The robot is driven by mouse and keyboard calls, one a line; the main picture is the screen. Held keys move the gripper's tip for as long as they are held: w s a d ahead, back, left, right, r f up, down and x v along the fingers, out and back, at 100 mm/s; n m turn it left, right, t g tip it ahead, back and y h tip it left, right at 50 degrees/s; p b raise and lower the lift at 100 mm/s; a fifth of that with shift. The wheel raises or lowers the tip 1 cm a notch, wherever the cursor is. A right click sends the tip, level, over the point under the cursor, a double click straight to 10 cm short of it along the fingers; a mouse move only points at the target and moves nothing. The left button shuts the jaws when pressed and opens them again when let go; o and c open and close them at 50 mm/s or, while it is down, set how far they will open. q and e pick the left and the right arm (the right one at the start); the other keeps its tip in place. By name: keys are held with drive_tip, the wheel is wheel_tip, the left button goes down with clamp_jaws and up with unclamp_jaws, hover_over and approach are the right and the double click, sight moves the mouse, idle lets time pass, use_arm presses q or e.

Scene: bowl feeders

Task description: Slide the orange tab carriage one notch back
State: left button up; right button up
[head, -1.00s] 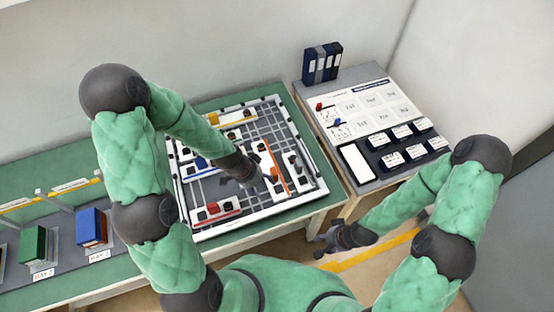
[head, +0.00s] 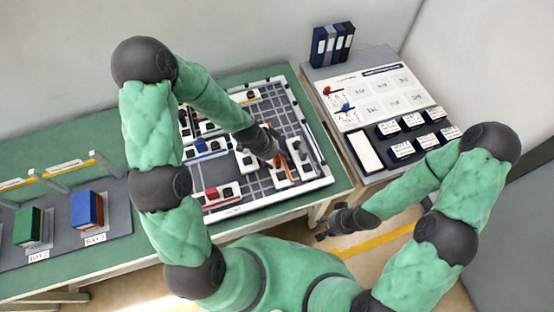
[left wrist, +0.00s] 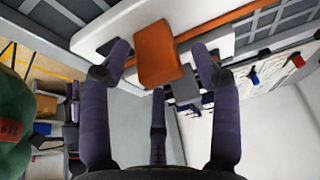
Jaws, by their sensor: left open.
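The orange tab (left wrist: 158,52) is a block on a white carriage (left wrist: 110,25) with an orange strip along it, in the left wrist view. In the head view the orange piece (head: 277,160) shows partly beside my left gripper (head: 275,150), on the right part of the grid board. My left gripper (left wrist: 160,65) is open, with dark fingers on both sides of the tab and a third finger below it in the picture. I cannot tell whether any finger touches it. My right gripper (head: 335,228) hangs off the board near the table's front corner; its fingers are too small to read.
The grid board (head: 262,205) holds other white carriages, including ones with a red (head: 211,193), a blue (head: 201,146) and a yellow tab (head: 252,95). A side table (head: 345,125) with labelled cards and binders (head: 331,44) stands to the right. Bays with blocks (head: 87,209) are at left.

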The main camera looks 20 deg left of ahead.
use_arm(q)
drive_tip(key=shift+w+d+f, duration=0.2)
drive_tip(key=shift+f, duration=0.4)
drive_tip(key=shift+s+a+r, duration=0.1)
drive_tip(key=shift+a, duration=0.05)
clamp_jaws()
drive_tip(key=w, duration=0.1)
drive_tip(key=w+a+p, duration=0.1)
drive_tip(key=w+a, duration=0.1)
drive_tip(key=w, duration=0.1)
drive_tip(key=shift+w+a+r+p, duration=0.1)
drive_tip(key=shift+a+r+p, duration=0.15)
drive_tip(key=shift+p, duration=0.15)
drive_tip(key=w+a, duration=0.2)
drive_tip(key=w, duration=0.1)
drive_tip(key=w+a, duration=0.1)
drive_tip(key=shift+w+f+b, duration=0.15)
drive_tip(key=shift+w+b, duration=0.15)
drive_tip(key=shift+b, duration=0.05)
